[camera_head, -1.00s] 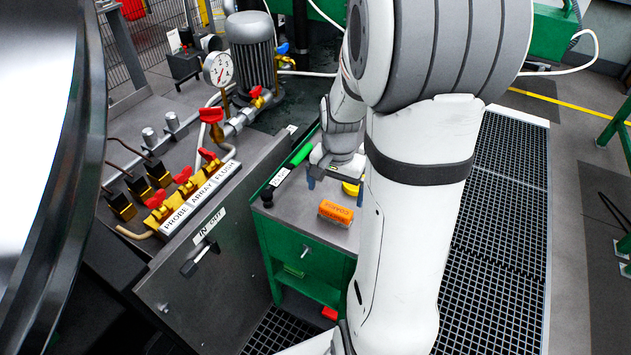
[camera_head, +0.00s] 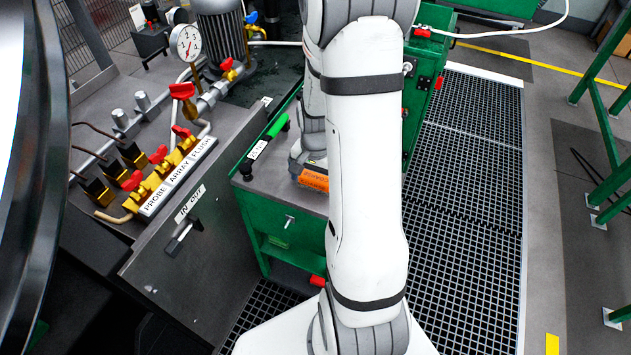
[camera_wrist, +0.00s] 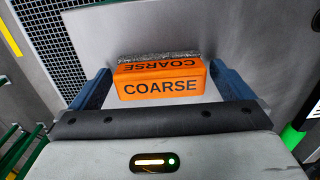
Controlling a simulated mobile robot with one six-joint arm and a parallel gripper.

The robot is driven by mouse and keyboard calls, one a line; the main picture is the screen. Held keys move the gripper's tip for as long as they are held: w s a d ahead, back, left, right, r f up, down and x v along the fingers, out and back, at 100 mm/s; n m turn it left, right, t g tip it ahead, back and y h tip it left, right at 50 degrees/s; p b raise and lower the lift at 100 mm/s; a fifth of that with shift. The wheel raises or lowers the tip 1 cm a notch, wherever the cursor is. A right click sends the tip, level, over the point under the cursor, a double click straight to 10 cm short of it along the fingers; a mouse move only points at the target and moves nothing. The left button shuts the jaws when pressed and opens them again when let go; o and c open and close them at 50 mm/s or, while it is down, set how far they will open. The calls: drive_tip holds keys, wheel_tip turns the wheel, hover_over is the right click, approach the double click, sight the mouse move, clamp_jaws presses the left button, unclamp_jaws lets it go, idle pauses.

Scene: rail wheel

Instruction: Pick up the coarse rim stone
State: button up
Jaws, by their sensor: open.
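The coarse rim stone (camera_wrist: 160,85) is an orange block lettered COARSE, with a rough grey strip along its far side. In the wrist view it lies between the two blue fingers of my gripper (camera_wrist: 160,68), which is open. A narrow gap shows on each side, and I cannot tell whether the fingers reach down beside it. In the head view the stone (camera_head: 314,181) is partly visible on the grey top of the green cabinet, at my wrist. My arm hides the fingers there.
A green-handled tool (camera_head: 268,137) lies on the cabinet top (camera_head: 262,180), left of the stone; its green part also shows in the wrist view (camera_wrist: 293,137). A valve bench with red handles (camera_head: 160,153) stands to the left. Floor grating (camera_head: 465,190) lies to the right.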

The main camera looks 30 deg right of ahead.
sight(316, 177)
drive_tip(key=shift+c, duration=0.4)
drive_tip(key=c, duration=1)
drive_tip(key=shift+o, duration=0.2)
drive_tip(key=shift+r, duration=0.1)
wheel_tip(316, 177, up, 10)
